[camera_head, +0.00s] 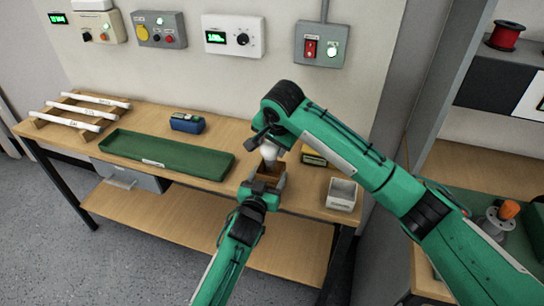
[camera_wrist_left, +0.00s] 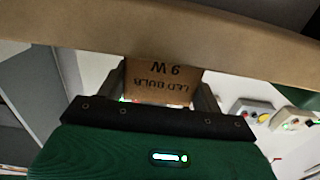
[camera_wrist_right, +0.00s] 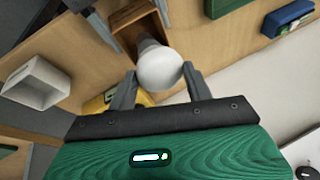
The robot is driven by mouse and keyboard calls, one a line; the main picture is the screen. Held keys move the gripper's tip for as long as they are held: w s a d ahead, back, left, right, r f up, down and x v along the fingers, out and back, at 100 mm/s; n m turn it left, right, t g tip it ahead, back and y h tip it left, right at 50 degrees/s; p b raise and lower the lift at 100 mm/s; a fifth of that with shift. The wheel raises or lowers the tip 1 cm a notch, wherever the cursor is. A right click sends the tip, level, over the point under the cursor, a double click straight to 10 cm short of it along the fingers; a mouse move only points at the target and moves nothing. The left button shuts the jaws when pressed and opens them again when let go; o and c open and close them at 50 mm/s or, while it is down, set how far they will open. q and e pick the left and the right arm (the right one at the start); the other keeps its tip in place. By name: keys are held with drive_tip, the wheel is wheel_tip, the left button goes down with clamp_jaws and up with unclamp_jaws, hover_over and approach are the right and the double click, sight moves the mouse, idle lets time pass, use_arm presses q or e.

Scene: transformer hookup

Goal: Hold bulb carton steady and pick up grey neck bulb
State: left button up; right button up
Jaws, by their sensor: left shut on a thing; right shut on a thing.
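The bulb carton (camera_head: 268,172) is a brown cardboard box at the front edge of the workbench. Its printed side (camera_wrist_left: 165,85) reads "LED BULB 9 W" in the left wrist view. My left gripper (camera_head: 262,187) is shut on the carton from the front. The bulb (camera_head: 268,151) has a white globe and sits at the carton's open top. In the right wrist view the white globe (camera_wrist_right: 160,68) lies between the fingers, with a greyish neck running down toward the carton opening (camera_wrist_right: 130,35). My right gripper (camera_wrist_right: 155,88) is shut on the bulb from above.
A white open box (camera_head: 342,194) and a yellow-and-black item (camera_head: 313,156) stand right of the carton. A green tray (camera_head: 165,155), a blue device (camera_head: 187,122) and a rack of white tubes (camera_head: 80,109) are to the left. Control boxes hang on the wall behind.

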wheel_tip(320, 180, up, 5)
drive_tip(key=shift+f, duration=0.1)
use_arm(q)
drive_tip(key=o, duration=1)
drive_tip(key=shift+s, duration=0.1)
